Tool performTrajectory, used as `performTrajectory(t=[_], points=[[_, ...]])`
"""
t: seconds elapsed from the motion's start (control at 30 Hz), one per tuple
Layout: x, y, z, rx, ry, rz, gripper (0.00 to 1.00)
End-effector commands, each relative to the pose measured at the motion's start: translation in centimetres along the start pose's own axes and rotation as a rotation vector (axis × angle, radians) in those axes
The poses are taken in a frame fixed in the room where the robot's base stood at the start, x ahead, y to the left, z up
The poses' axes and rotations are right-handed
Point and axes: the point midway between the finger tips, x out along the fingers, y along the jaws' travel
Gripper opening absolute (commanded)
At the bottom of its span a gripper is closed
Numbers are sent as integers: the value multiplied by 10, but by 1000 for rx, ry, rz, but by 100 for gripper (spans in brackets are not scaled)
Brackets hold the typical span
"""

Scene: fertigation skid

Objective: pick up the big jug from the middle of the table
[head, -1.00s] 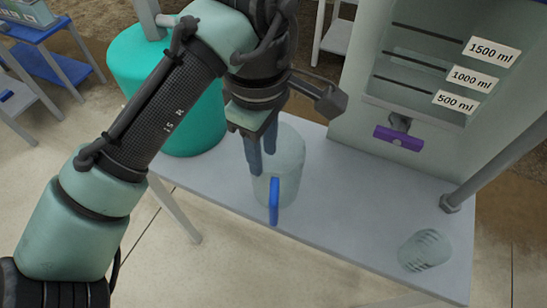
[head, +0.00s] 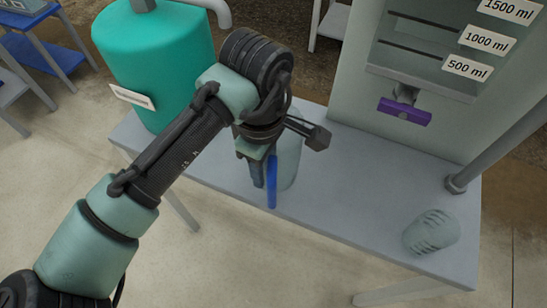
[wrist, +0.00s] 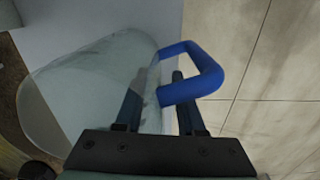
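The big jug (head: 289,160) is translucent, with a blue handle (head: 271,183), and stands on the grey table (head: 340,205). My gripper (head: 264,172) is down at the handle side of the jug, partly covering it in the head view. In the wrist view, the jug (wrist: 95,75) lies to the left and its blue handle (wrist: 208,70) loops over the middle. My gripper's two dark fingers (wrist: 158,105) are apart, one near the jug wall, the other by the handle. I cannot tell whether either finger touches the handle.
A teal tank (head: 150,65) stands at the left of the table. At the back, a panel holds a container with volume labels (head: 485,40) and a purple-handled tap (head: 404,110). A translucent slotted cup (head: 432,232) is at the right front. Table between is clear.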

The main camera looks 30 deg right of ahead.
Motion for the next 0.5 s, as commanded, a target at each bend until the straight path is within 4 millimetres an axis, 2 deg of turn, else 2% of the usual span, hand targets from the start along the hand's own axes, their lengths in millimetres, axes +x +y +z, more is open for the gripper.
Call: performTrajectory(t=[0.17, 0.37, 0.5], points=[[0, 0, 0, 0, 1, 0, 37], [-1, 0, 0, 0, 1, 0, 1], [-1, 0, 0, 0, 1, 0, 0]])
